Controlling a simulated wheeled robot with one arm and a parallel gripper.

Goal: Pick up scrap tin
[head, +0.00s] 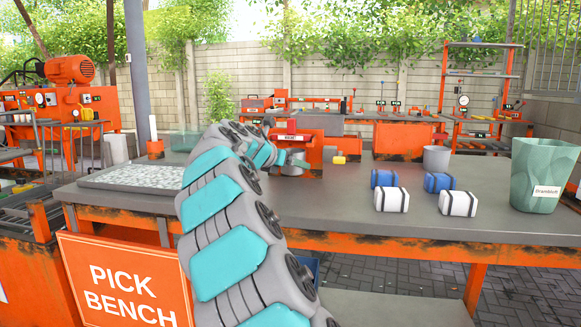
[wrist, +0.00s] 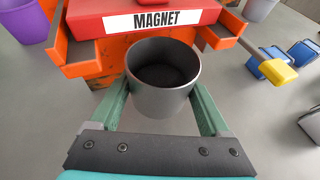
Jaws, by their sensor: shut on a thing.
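The scrap tin (wrist: 162,102) is a dark grey, open-topped round cup that looks empty inside. In the wrist view it sits upright between the two green fingers of my gripper (wrist: 160,95), which is shut on its sides. In the head view the tin (head: 297,158) shows small and partly hidden beyond my arm, in front of the red magnet station. My gripper is mostly hidden there. I cannot tell whether the tin touches the bench top.
The red and orange magnet station (wrist: 150,18) with open side trays stands close behind the tin. A yellow-ended handle (wrist: 277,71) juts out at right. On the bench (head: 350,222) are blue and white strapped blocks, a grey pot (head: 436,158) and a green bin (head: 542,176).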

